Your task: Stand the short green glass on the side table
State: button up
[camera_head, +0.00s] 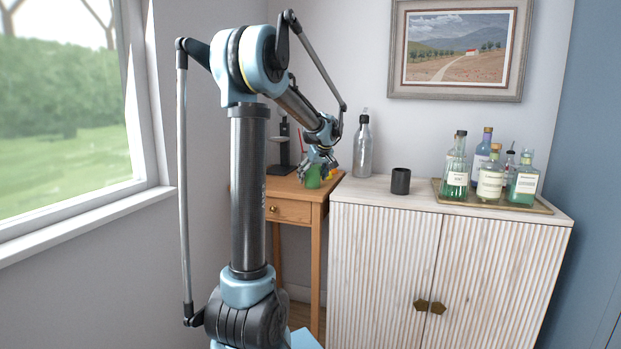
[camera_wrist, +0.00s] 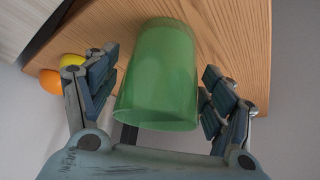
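The short green glass (camera_head: 313,177) is at the wooden side table (camera_head: 290,209), near its right end by the cabinet. In the wrist view the glass (camera_wrist: 158,75) is between the two fingers of my gripper (camera_wrist: 160,88), with the wood top behind it. The fingers look spread, with narrow gaps beside the glass; light contact on one side cannot be ruled out. In the head view my gripper (camera_head: 320,160) is at the glass and partly covers it. The glass looks upright on the table, though its base contact is not clearly shown.
A yellow item (camera_wrist: 72,61) and an orange item (camera_wrist: 50,81) lie close by. A dark stand (camera_head: 284,145) is at the table's back. On the cabinet (camera_head: 385,260) are a clear bottle (camera_head: 363,150), a dark cup (camera_head: 400,181) and a tray (camera_head: 440,193) of several bottles.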

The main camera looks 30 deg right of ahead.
dwell(0.3)
jog(key=v, duration=1.2)
jog(key=s+a+f+g, duration=0.1)
jog(key=s+a+f, duration=0.15)
jog(key=a, duration=0.85)
jog(key=s+a+f+g+y, duration=0.15)
jog(key=a+f, duration=0.25)
jog(key=a, duration=0.6)
jog(key=s+a+f, duration=0.2)
jog(key=a+f, duration=0.1)
jog(key=a, duration=0.8)
jog(key=s+a+f+g, duration=0.1)
jog(key=s+a+f, duration=0.5)
jog(key=s+f, duration=0.3)
jog(key=s+a+f+n+g+h, duration=0.1)
jog(key=s+a+f, duration=0.6)
jog(key=s+f, duration=0.2)
jog(key=shift+s, duration=0.45)
jog(key=shift+a+f, duration=0.1)
jog(key=shift+f, duration=0.05)
